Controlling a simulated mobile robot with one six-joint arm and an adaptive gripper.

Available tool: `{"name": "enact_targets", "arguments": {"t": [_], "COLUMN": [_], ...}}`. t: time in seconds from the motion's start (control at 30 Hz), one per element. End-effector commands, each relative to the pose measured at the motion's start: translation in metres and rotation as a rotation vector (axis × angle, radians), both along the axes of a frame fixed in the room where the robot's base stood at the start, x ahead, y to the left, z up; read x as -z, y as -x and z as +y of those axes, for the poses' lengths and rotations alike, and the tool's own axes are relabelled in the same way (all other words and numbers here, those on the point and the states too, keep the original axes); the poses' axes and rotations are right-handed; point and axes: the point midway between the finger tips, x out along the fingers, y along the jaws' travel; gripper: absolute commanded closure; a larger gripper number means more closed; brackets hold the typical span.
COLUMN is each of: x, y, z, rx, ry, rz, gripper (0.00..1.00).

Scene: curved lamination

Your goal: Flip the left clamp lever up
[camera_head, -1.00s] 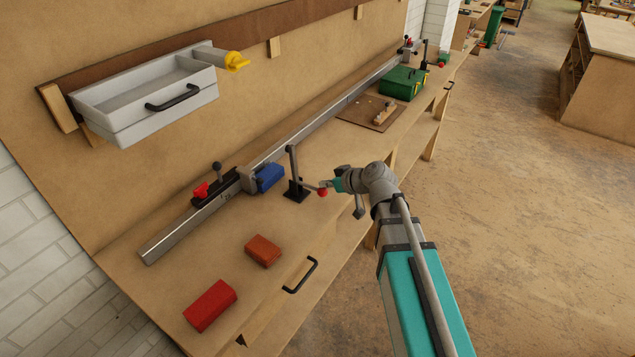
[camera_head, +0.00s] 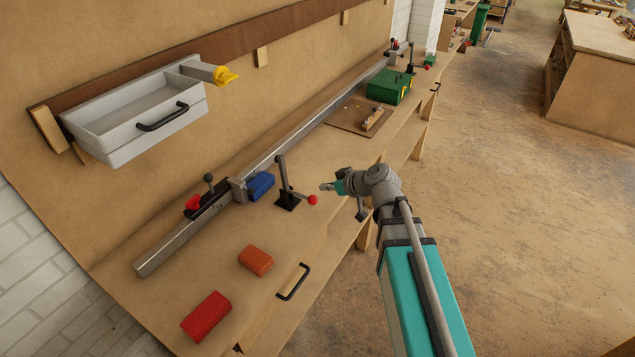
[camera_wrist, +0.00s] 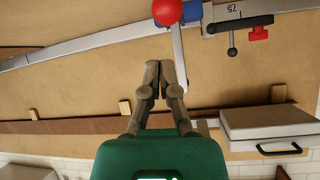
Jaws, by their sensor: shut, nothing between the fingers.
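The left clamp stands on the bench with a black base (camera_head: 287,203), an upright dark bar (camera_head: 282,172) and a low lever ending in a red ball (camera_head: 312,199). The ball sticks out towards the bench's front edge. In the wrist view the red ball (camera_wrist: 167,11) is large at the top, with the grey bar (camera_wrist: 180,85) below it. My gripper (camera_head: 325,187) is shut and empty, just right of and above the ball in the head view, with a small gap between. The shut fingertips (camera_wrist: 160,68) also show in the wrist view, below the ball.
A long metal rail (camera_head: 300,126) with a blue block (camera_head: 260,186) runs behind the clamp. Orange (camera_head: 255,261) and red (camera_head: 205,316) blocks lie in front. A green box (camera_head: 390,87) stands farther along. A grey drawer (camera_head: 135,121) hangs on the back board.

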Motion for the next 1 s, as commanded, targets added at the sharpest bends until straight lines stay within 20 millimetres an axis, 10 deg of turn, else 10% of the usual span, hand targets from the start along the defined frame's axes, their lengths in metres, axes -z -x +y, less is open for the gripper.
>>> {"name": "enact_targets", "arguments": {"t": [0.4, 1.0], "x": [0.003, 0.003], "y": [0.026, 0.028], "z": [-0.044, -0.050], "rx": [0.002, 0.001], "ry": [-0.001, -0.001], "rz": [0.000, 0.000], "gripper": [1.00, 1.00]}}
